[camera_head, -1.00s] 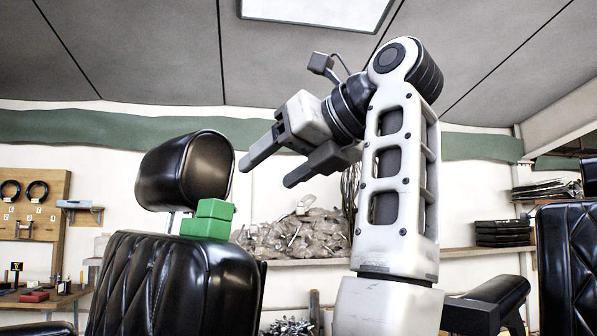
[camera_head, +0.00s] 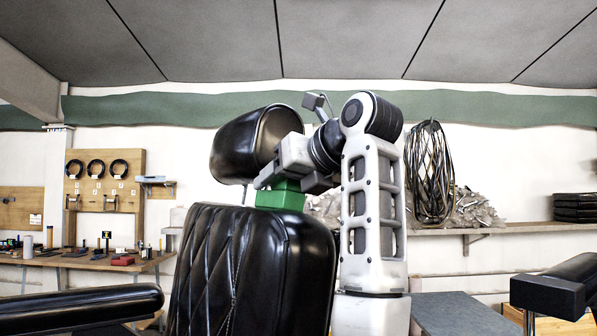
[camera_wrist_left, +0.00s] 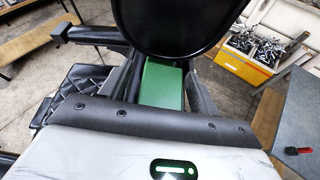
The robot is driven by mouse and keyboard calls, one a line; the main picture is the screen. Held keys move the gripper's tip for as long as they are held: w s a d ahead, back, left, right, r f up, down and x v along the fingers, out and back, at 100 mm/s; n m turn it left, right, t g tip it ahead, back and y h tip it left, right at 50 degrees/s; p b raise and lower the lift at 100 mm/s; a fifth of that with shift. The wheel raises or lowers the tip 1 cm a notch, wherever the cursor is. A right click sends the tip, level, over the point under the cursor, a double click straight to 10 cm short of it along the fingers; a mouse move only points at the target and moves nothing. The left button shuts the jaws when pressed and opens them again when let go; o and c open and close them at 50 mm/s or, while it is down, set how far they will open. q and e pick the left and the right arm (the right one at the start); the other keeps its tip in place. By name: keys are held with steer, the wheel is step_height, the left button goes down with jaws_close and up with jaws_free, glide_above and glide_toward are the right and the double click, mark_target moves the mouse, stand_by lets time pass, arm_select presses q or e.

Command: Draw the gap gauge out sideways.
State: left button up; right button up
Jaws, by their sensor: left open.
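The gap gauge, a green block (camera_head: 284,199), sits on top of the black backrest (camera_head: 215,265), under the headrest (camera_head: 240,147). Its upper part is partly hidden by my left gripper (camera_head: 284,185). The left gripper is open at the gauge, reaching in from the right of the chair. In the left wrist view the green gauge (camera_wrist_left: 160,84) lies between the two spread fingers, with its far end running under the dark headrest (camera_wrist_left: 180,25). Whether a finger touches it I cannot tell. My right gripper is out of view.
A workbench (camera_head: 85,259) with small tools and a pegboard (camera_head: 104,190) stand at the left. A grey surface (camera_head: 460,312) lies at lower right. A yellow bin (camera_wrist_left: 250,60) shows in the wrist view.

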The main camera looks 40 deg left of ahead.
mark_target(297, 188)
arm_select(q)
steer(key=shift+a, duration=0.2)
jaws_close()
stand_by(0.3)
steer(key=shift+d, duration=0.1)
steer(key=shift+s+d+r, duration=0.1)
steer(key=shift+s+d, duration=0.15)
steer(key=shift+d, duration=0.8)
steer(key=shift+s+d+f, duration=0.1)
steer(key=shift+s+d, duration=0.15)
steer(key=shift+d, duration=0.75)
steer(key=shift+s+d+r, duration=0.1)
steer(key=shift+s+d, duration=0.15)
steer(key=shift+d, duration=0.8)
steer(key=shift+w+d+r+p, duration=0.1)
steer(key=shift+r+p, duration=0.15)
steer(key=shift+r, duration=0.4)
steer(key=shift+w+d+r+p, duration=0.1)
steer(key=shift+r+p, duration=0.15)
steer(key=shift+r, duration=0.4)
steer(key=shift+w+d+r, duration=0.1)
steer(key=shift+d+r, duration=0.05)
steer(key=shift+r, duration=0.75)
steer(key=shift+w+d+r, duration=0.1)
steer(key=shift+d+r, duration=0.05)
steer(key=shift+r, duration=0.7)
steer(key=shift+w+d+r, duration=0.1)
steer(key=shift+d+r, duration=0.05)
steer(key=shift+r, duration=0.75)
